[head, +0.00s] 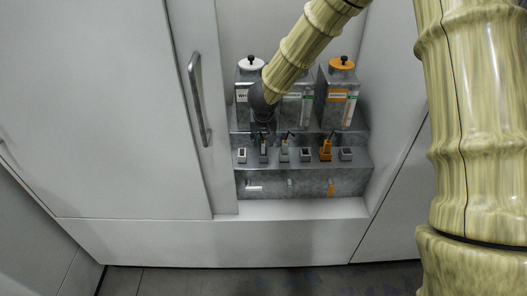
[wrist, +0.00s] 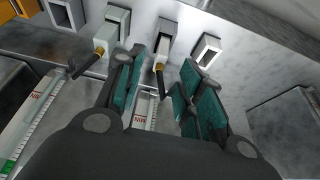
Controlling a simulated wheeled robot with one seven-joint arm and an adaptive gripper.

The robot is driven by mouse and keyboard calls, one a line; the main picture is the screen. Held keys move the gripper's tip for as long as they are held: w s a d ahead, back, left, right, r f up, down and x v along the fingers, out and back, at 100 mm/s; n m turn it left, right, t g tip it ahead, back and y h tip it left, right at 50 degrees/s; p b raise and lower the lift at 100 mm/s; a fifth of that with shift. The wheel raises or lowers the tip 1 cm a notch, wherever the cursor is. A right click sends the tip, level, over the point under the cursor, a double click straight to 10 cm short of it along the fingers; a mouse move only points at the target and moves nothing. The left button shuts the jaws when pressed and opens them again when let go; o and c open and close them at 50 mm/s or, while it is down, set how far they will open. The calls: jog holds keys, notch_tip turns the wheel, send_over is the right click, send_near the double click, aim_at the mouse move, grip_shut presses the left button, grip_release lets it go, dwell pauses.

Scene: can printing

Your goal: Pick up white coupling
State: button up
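The white coupling (wrist: 166,38) is a small pale block with a gold fitting and a black hose end, seated in the row of sockets. In the wrist view it lies between the two teal-padded fingers of my gripper (wrist: 163,60). The fingers stand apart, with visible gaps on both sides of the coupling, so my gripper is open around it. In the head view my gripper (head: 263,128) is above the left part of the row and partly hides the coupling (head: 263,155).
A similar pale coupling (wrist: 115,28) stands close beside my left finger in the wrist view. An empty socket (wrist: 207,48) is on the other side. The head view shows an orange coupling (head: 326,152), a white-capped canister (head: 243,84) and an orange-capped canister (head: 338,95) within the narrow cabinet recess.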

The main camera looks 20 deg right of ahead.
aim_at(263, 143)
jog(key=shift+b+x, duration=0.35)
jog(key=shift+x, duration=2.75)
jog(key=shift+c, duration=0.3)
grip_shut()
